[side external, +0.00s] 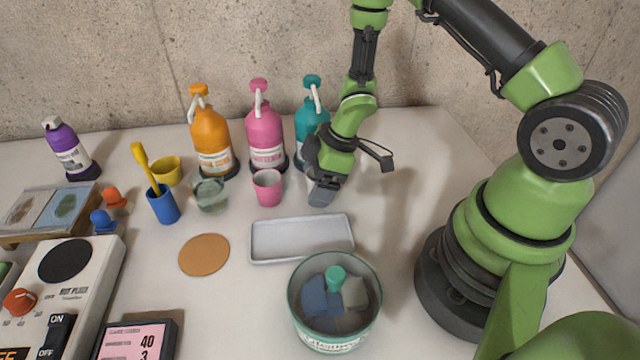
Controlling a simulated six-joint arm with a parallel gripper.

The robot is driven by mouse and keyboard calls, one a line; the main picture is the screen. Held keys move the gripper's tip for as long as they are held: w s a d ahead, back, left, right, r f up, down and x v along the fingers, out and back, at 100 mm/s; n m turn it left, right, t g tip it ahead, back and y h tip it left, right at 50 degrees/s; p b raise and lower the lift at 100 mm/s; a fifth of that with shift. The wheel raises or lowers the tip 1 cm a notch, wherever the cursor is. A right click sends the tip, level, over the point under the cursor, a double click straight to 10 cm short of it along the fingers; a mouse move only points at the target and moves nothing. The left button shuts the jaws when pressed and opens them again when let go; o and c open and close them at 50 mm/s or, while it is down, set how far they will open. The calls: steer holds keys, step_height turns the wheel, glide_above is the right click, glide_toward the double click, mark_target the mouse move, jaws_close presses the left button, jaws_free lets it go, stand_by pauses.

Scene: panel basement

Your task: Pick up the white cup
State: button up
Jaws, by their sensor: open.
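No plainly white cup shows in the side external view. A pink cup (268,190) with a pale inside stands upright in front of the pink bottle. A clear, greenish-grey cup (210,196) stands to its left, and a yellow cup (166,171) stands farther left and back. My gripper (322,190) points down to the right of the pink cup, in front of the teal bottle, apart from the cup. It is open, and I see nothing held in it. The gap between its fingers is hard to make out from this side.
Orange (210,139), pink (264,134) and teal pump bottles (309,126) stand behind the cups. A blue holder (162,205) with a yellow utensil stands left. A grey tray (257,243) and a round tub (335,342) lie in front. The table right of my gripper is clear.

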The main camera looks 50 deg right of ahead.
steer(key=shift+f, duration=0.15)
steer(key=c, duration=1)
